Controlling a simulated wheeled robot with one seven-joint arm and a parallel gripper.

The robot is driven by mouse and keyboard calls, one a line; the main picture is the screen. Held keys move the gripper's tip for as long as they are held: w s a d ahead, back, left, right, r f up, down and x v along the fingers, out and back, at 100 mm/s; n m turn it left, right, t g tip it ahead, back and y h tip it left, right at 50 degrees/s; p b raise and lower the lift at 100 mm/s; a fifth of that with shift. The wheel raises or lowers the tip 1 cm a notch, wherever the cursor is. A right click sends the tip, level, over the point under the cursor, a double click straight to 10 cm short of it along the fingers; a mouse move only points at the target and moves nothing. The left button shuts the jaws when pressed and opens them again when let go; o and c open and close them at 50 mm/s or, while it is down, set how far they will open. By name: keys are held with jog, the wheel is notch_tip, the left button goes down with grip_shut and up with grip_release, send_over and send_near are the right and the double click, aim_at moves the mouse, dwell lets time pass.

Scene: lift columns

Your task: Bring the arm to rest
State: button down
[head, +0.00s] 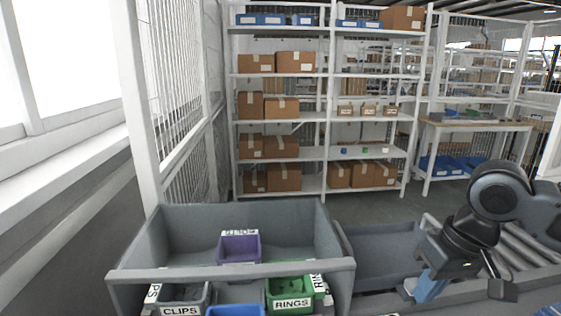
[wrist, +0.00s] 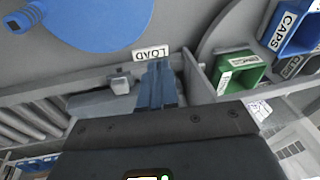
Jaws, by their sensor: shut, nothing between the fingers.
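My gripper (head: 420,291) is at the lower right of the head view, below my dark grey and black arm. Its blue fingers point down, close to the right side of the large grey tote (head: 232,278). In the wrist view the fingers of my gripper (wrist: 156,75) are together, with nothing seen between them. Their tips are near a white LOAD label (wrist: 150,54) on a grey surface; I cannot tell whether they touch it.
The tote holds a purple bin (head: 239,249), a green RINGS bin (head: 291,295), a CLIPS bin (head: 181,297) and a blue bin (head: 235,310). A grey tray (head: 384,251) lies right of it. Rollers (head: 523,250) are behind my arm. Shelves (head: 327,130) with cartons stand farther back.

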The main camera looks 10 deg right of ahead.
jog(key=w+a+r+m+t+y, duration=0.1)
jog(key=a+r+t+y, duration=0.25)
jog(key=a, duration=0.55)
jog(key=w+a+r+t+y, duration=0.1)
jog(key=a+r+t+y, duration=0.25)
jog(key=a, duration=0.55)
jog(key=w+a+r+m+t+y, duration=0.1)
jog(key=a+r+t+y, duration=0.2)
jog(key=a, duration=0.6)
jog(key=s+d+f+m+t+h, duration=0.25)
jog(key=s+d+f+h, duration=0.2)
jog(key=s+f, duration=0.4)
jog(key=s+d+f+m+t+h, duration=0.2)
jog(key=s+d+f+m+h, duration=0.3)
jog(key=s, duration=0.6)
jog(key=s+d+n, duration=0.2)
jog(key=s+d, duration=0.1)
jog(key=s, duration=0.4)
jog(key=s+d+f+n+g+h, duration=0.1)
jog(key=s+d+n, duration=0.2)
jog(key=s, duration=0.4)
jog(key=s+d+n+h+b, duration=0.1)
jog(key=s+d+n, duration=0.2)
jog(key=s, duration=0.3)
jog(key=shift+s+d+f, duration=0.15)
jog(key=shift+s+d, duration=0.25)
jog(key=shift+n+h, duration=0.25)
